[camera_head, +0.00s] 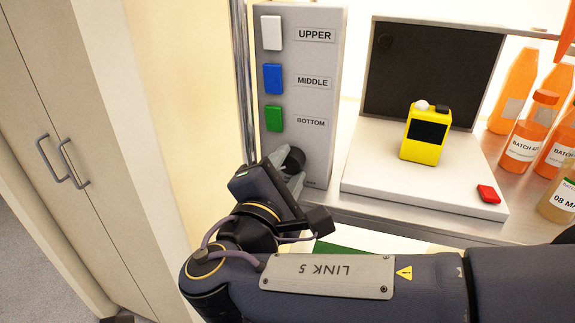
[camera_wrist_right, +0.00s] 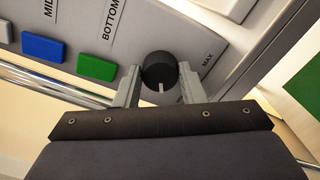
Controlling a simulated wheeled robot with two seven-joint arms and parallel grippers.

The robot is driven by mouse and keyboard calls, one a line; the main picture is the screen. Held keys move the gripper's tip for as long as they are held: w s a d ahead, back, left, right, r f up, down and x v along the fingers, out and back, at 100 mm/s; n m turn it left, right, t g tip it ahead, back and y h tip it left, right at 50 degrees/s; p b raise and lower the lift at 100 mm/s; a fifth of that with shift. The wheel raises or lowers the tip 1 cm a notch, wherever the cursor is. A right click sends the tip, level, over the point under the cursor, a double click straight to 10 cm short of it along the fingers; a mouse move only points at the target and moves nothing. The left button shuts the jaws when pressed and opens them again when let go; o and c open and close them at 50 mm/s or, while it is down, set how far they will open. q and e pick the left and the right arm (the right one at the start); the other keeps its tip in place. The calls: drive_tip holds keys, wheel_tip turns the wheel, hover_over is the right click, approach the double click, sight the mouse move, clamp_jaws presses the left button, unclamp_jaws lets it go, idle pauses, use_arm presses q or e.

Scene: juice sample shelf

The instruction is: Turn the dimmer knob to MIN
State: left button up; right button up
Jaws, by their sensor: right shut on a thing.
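The dimmer knob (camera_head: 293,159) is a black round knob low on the grey switch panel (camera_head: 325,75), below the green button. In the right wrist view the knob (camera_wrist_right: 159,70) shows a white pointer mark directed toward my gripper's palm. A MAX label (camera_wrist_right: 207,61) is printed to the right of the knob there; no MIN label shows. My right gripper (camera_head: 289,174) is shut on the knob, with one finger on each side in the right wrist view (camera_wrist_right: 160,88). My left gripper is not in view.
White, blue (camera_head: 273,78) and green (camera_head: 274,118) buttons sit above the knob. A metal post (camera_head: 241,80) stands left of the panel. Orange bottles (camera_head: 528,130) stand farther right.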

idle(0.3)
drive_tip(key=o, duration=1)
drive_tip(key=b+v, duration=0.1)
drive_tip(key=v, duration=0.7)
drive_tip(key=shift+w, duration=0.1)
